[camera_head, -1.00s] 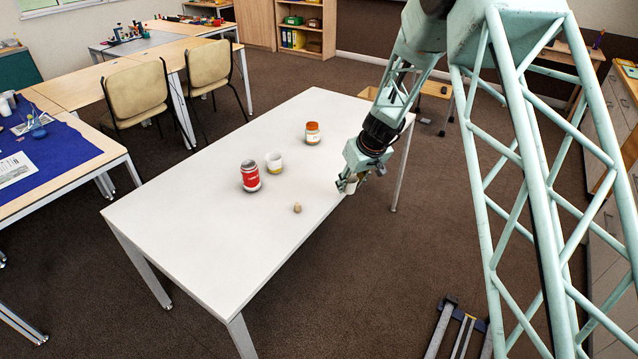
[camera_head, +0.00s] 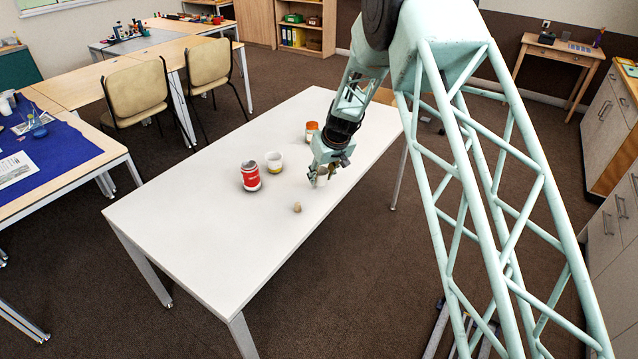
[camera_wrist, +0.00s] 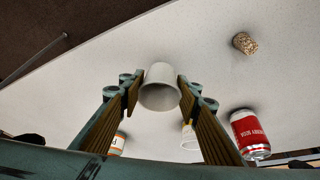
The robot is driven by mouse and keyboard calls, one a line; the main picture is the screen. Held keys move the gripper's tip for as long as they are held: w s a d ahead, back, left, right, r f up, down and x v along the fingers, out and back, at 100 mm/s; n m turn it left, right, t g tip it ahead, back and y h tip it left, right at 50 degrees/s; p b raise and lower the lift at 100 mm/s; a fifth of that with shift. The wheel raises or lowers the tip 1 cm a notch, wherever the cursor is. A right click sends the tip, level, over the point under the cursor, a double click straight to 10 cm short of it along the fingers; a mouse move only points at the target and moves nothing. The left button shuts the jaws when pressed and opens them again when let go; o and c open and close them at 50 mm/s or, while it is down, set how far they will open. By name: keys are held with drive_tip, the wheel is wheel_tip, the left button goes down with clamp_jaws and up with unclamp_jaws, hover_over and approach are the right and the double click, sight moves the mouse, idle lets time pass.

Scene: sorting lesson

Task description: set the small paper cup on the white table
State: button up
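The small white paper cup (camera_wrist: 161,88) is between the two fingers of my gripper (camera_wrist: 160,92) in the wrist view, with a finger against each side. My gripper is shut on it. In the head view the cup (camera_head: 321,181) shows small and pale below my gripper (camera_head: 323,175), partly hidden by the fingers. The white table (camera_head: 215,235) lies beneath, and the cup is over its right part, inside the edge. I cannot tell whether the cup's base touches the tabletop.
A red and white can (camera_head: 250,177), a white and yellow cup (camera_head: 274,162), an orange-topped jar (camera_head: 311,127) partly behind my gripper, and a small tan cork-like piece (camera_head: 297,207) stand on the table. The near left part of the tabletop is clear.

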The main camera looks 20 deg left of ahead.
sight(319, 182)
drive_tip(key=shift+a, duration=0.15)
drive_tip(key=shift+a, duration=0.25)
drive_tip(key=shift+f, duration=0.4)
drive_tip(key=shift+w+f+b, duration=0.1)
drive_tip(key=shift+f+b, duration=0.4)
drive_tip(key=shift+f, duration=0.85)
drive_tip(key=shift+f, duration=0.2)
drive_tip(key=o, duration=0.6)
drive_tip(key=shift+r, duration=0.25)
